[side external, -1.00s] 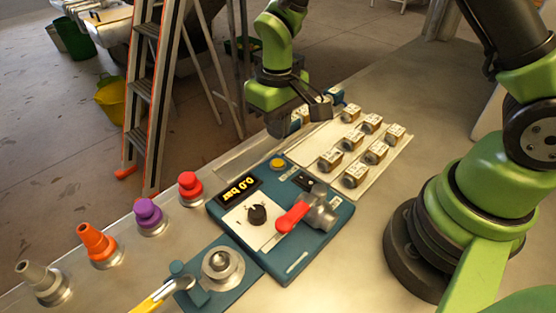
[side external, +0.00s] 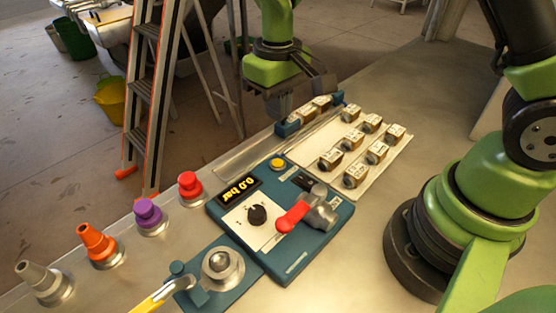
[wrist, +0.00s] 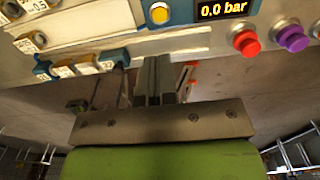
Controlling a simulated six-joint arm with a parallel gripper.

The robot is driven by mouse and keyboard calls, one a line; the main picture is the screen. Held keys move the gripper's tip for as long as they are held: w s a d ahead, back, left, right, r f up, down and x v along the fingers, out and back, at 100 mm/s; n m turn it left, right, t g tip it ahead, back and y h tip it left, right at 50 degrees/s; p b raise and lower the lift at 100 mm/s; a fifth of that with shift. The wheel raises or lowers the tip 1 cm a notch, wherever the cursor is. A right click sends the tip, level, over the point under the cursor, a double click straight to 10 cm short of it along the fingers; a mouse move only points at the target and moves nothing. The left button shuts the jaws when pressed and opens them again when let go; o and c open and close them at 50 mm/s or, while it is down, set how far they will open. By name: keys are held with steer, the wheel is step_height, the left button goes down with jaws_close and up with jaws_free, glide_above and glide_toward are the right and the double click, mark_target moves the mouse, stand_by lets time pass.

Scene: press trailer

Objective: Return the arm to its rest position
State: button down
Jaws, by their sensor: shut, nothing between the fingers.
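My gripper (side external: 282,108) hangs in the air at the far edge of the bench, by the left end of the blue rack that holds several small blocks (side external: 308,112). In the wrist view my gripper (wrist: 160,65) shows its fingers together and empty. The blue rack also shows in the wrist view (wrist: 112,57), to the left of the fingers. I cannot tell the exact gap between fingers and rack.
A teal panel (side external: 328,240) with a red lever (side external: 292,216), black knob and "0.0 bar" display sits mid-bench. Several labelled blocks stand on a pale tray (side external: 370,184). Colored plugs (side external: 149,212) line the left edge. A ladder (side external: 150,100) stands beyond the bench.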

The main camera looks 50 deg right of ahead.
steer(key=s+d+r+m+t+y, duration=0.2)
steer(key=s+r+m+t, duration=0.2)
steer(key=s+r, duration=1.2)
steer(key=t, duration=0.3)
steer(key=shift+s+d+r, duration=0.35)
steer(key=shift+s+d, duration=0.05)
